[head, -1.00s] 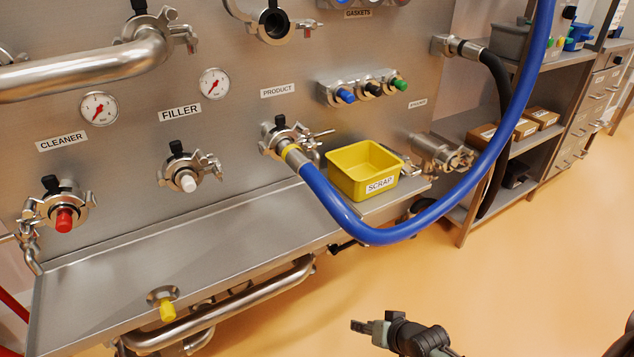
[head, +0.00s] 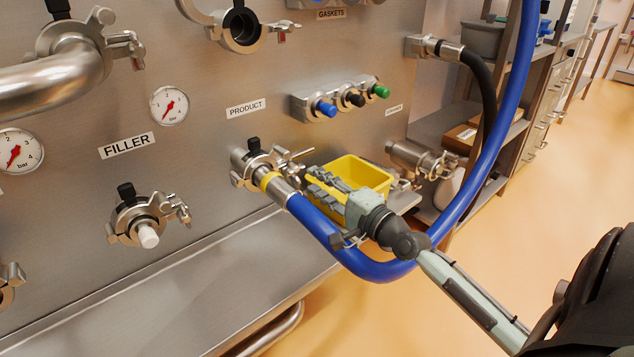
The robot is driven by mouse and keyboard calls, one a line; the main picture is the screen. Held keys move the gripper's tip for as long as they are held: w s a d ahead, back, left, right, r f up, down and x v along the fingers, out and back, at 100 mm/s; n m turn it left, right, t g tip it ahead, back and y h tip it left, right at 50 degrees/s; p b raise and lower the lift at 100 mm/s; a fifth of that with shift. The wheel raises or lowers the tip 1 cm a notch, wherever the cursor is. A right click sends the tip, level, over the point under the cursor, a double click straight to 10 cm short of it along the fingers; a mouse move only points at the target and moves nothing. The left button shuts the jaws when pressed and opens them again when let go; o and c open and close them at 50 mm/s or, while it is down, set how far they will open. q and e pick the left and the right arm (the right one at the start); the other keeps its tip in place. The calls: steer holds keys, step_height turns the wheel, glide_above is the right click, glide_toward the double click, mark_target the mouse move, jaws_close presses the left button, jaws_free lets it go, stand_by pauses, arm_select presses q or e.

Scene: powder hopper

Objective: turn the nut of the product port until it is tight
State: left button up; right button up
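The product port (head: 256,167) is on the steel panel under the PRODUCT label. A clamp sits around it, with its nut and bolt end (head: 295,156) sticking out to the right. The blue hose (head: 325,232) with a yellow band and metal end is fitted to this port. My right gripper (head: 316,182) is in front of the yellow scrap bin, just right of the hose end and a little below the nut. It appears apart from the nut. Its fingers are seen side-on, so their opening is unclear. My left gripper is out of view.
The yellow bin (head: 362,173) stands on the ledge behind my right gripper. The blue hose loops under my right wrist and up to the right. The filler port (head: 146,218) is at left. The steel ledge (head: 190,290) is clear at front.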

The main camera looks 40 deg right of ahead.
mark_target(299, 170)
steer(key=w, duration=0.6)
steer(key=shift+a, duration=0.25)
steer(key=shift+w, duration=0.75)
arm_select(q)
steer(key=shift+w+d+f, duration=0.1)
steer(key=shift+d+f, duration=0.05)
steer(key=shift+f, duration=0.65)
